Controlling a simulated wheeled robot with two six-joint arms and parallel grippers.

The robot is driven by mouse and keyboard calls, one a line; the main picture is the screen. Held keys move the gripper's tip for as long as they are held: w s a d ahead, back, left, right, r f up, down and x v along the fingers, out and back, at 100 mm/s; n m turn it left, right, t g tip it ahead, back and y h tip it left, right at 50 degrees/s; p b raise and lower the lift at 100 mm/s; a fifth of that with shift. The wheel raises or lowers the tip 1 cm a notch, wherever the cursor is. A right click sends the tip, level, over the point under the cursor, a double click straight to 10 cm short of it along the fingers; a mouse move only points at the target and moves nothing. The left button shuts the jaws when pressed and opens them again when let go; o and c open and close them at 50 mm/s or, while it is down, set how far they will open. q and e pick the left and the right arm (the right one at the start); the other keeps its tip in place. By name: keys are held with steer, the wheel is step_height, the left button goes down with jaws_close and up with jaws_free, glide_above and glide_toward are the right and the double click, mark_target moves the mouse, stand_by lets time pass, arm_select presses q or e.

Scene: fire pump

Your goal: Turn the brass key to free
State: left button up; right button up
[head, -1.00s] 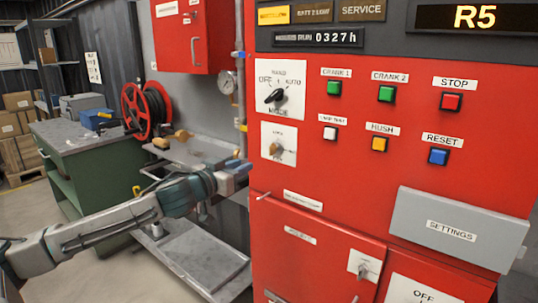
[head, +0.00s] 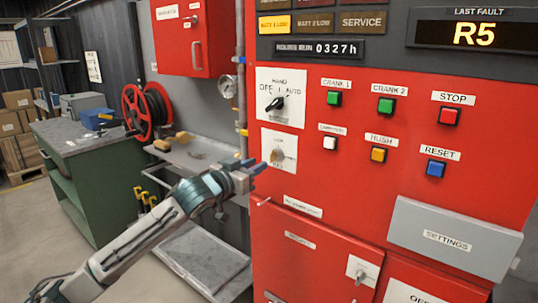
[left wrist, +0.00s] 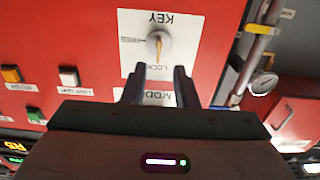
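The brass key (head: 276,156) sits in a white plate (head: 288,143) on the red panel, below the black mode knob (head: 275,104). In the left wrist view the key (left wrist: 158,45) shows upside down, its bow a narrow upright shape on a round base, with KEY and LOCK lettering on the plate. My left gripper (head: 256,167) is just left of the key in the head view. In the left wrist view its two fingers (left wrist: 157,82) are apart, with nothing between them, and point at the plate near the key. They look clear of the key. My right gripper is out of view.
A grey settings cover (head: 445,238) juts out at the lower right of the panel. Green, red, white, yellow and blue buttons lie right of the key. A pipe with a gauge (head: 227,84) runs along the panel's left side. A green bench (head: 95,170) stands further left.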

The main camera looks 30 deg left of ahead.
mark_target(274, 157)
arm_select(q)
steer(key=w+p, duration=0.2)
steer(key=w, duration=0.4)
steer(key=shift+w+d, duration=0.3)
steer(key=shift+d, duration=0.05)
steer(key=shift+c, duration=0.3)
jaws_close()
